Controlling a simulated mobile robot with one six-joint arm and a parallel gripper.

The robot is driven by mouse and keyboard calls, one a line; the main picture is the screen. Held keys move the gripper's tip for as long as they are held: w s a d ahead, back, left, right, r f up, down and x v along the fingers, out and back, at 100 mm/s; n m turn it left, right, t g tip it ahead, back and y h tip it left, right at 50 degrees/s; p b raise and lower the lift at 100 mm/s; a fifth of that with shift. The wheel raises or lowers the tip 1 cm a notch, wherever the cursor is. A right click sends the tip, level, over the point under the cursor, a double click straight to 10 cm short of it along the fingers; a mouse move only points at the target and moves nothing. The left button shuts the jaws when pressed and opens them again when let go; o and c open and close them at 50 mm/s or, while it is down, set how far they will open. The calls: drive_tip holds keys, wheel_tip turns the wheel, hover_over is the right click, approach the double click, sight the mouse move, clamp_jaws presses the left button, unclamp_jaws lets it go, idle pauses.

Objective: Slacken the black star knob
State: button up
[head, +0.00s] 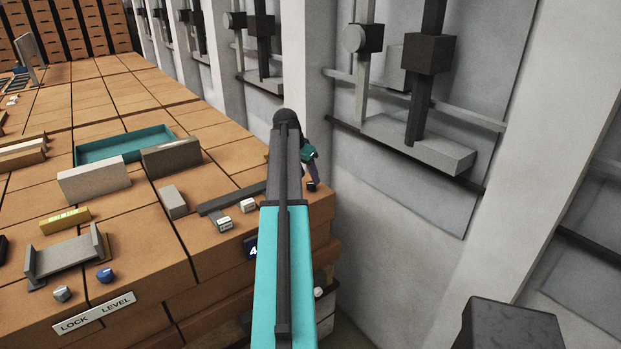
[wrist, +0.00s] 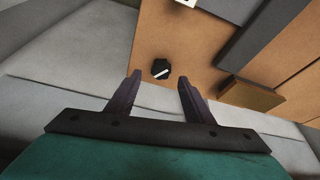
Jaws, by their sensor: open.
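The black star knob (wrist: 160,69) shows in the wrist view as a small dark piece with a white mark across it, on an orange-brown brick surface. My gripper (wrist: 160,77) is open and empty. Its two dark fingertips stand apart to the left and right of the knob in the picture; I cannot tell how far above it they are. In the head view my gripper (head: 311,180) is at the bench's right edge, partly hidden by my arm. I cannot make out the knob there.
In the wrist view a brown block (wrist: 250,95) and a dark grey bar (wrist: 275,32) lie right of the fingers. In the head view small pale blocks (head: 224,223), a teal tray (head: 123,142) and grey plates (head: 95,181) are on the bench. A grey wall (head: 400,190) stands close right.

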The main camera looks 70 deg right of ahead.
sight(312, 184)
drive_tip(key=shift+p+x, duration=0.6)
drive_tip(key=shift+x, duration=1.3)
drive_tip(key=c, duration=1)
drive_tip(key=shift+d, duration=0.1)
drive_tip(key=shift+c, duration=0.2)
